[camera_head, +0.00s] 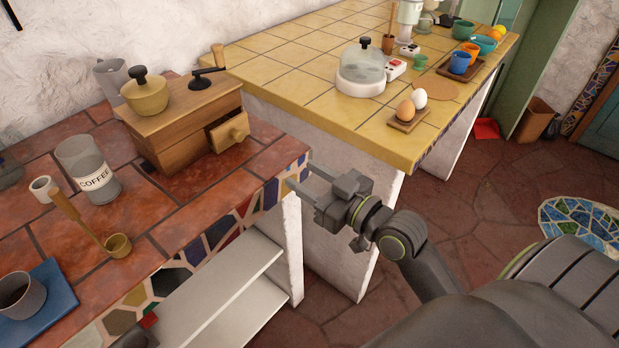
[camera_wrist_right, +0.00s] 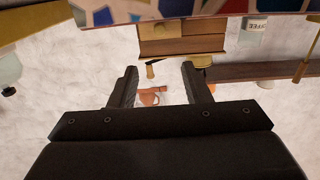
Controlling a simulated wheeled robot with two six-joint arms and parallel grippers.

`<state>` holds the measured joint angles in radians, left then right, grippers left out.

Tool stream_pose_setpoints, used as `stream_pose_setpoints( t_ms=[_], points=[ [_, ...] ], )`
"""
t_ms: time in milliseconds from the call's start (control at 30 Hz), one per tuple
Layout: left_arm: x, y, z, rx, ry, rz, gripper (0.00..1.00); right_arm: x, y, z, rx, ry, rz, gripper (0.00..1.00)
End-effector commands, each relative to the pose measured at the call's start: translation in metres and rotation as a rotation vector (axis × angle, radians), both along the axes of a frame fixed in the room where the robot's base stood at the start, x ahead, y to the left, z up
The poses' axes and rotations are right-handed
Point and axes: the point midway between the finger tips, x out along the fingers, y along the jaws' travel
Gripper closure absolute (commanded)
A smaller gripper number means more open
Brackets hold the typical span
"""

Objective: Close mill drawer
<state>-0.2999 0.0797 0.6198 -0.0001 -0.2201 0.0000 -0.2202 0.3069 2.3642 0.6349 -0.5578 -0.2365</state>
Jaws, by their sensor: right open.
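The wooden coffee mill (camera_head: 172,125) stands on the red-tiled counter, with a yellow-brass bowl and a black crank on top. Its small drawer (camera_head: 229,131) sticks out of the right-hand face, pulled open, with a round knob on its front. My right gripper (camera_head: 302,183) is open and empty beside the counter's mosaic edge, below and to the right of the drawer, apart from it. The right wrist view shows its two fingers (camera_wrist_right: 158,72) apart, with the mill (camera_wrist_right: 203,45) upside down beyond. Only a dark sliver at the head view's bottom edge may be my left gripper (camera_head: 131,341).
A coffee jar (camera_head: 88,168), a brass scoop (camera_head: 118,245) and a cup on a blue tray (camera_head: 50,290) stand left of the mill. A yellow-tiled counter (camera_head: 290,65) holding eggs and a glass dome rises behind my right gripper. Tiles before the drawer are bare.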

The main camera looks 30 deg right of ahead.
Motion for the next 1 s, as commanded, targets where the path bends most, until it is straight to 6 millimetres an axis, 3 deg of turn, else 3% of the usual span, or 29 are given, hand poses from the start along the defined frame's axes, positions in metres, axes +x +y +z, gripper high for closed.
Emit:
stream_pose_setpoints(
  t_ms=[200,367,533,1000],
  points=[
    [0.000,0.000,0.000,0.000,0.000,0.000,0.25,0.000,0.000,0.000,0.000,0.000,0.000,0.56],
    [0.000,0.000,0.010,0.000,0.000,0.000,0.25,0.001,0.000,0.006,0.039,0.026,-0.003,0.77],
    [0.000,0.000,0.050,0.000,0.000,0.000,0.25,0.009,-0.002,0.023,0.248,0.160,-0.021,1.00],
    [0.000,0.000,0.171,0.000,0.000,0.000,0.25,0.023,0.004,0.052,1.096,0.668,-0.194,1.00]
  ],
)
